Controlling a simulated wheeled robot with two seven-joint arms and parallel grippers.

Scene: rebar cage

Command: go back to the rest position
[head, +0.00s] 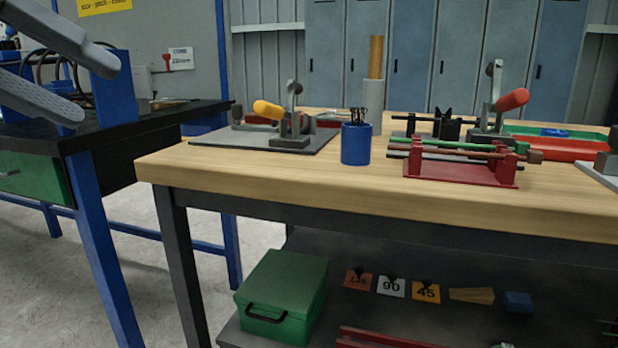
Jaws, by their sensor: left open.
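My left gripper (98,92) shows at the upper left edge of the head view. Its two grey fingers are spread apart, with nothing held between them. It is in front of the black-topped bench and left of the wooden workbench (190,172), apart from the things on the wooden top.
The wooden bench also holds a blue cup (356,144), a toggle clamp on a grey plate (215,136) and a red tray (570,146). A green box (283,290) sits on the lower shelf. The black bench (150,119) stands left; floor shows between benches.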

